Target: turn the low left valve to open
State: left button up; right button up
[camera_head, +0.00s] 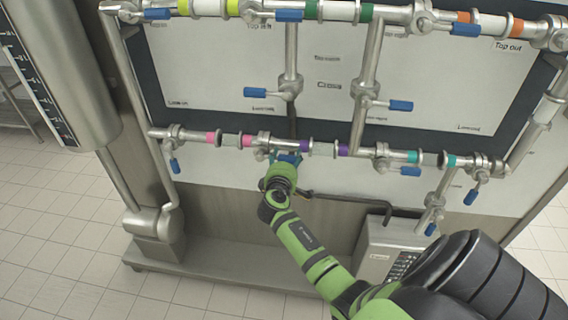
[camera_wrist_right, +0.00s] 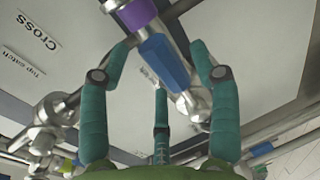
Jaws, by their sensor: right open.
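The low left valve (camera_head: 263,138) sits on the lower pipe between the pink and purple bands, below a small label. Its blue handle (camera_head: 288,158) points right, roughly along the pipe, and is partly covered by my right gripper (camera_head: 283,165). In the right wrist view, the blue handle (camera_wrist_right: 164,62) lies between the spread green fingers of my right gripper (camera_wrist_right: 160,72). The fingers are open, with gaps visible beside the handle; I cannot tell whether any fingertip touches it. My left gripper is not in view.
A purple band (camera_wrist_right: 137,14) lies close to the handle. A blue-handled valve (camera_head: 260,92) hangs above, and another valve handle (camera_head: 175,166) is to the left. A dark hose (camera_head: 350,199) runs beside my right arm to a grey control box (camera_head: 388,247).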

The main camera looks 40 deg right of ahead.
jog(key=v, duration=1)
jog(key=shift+s, duration=0.25)
jog(key=shift+a+r, duration=0.15)
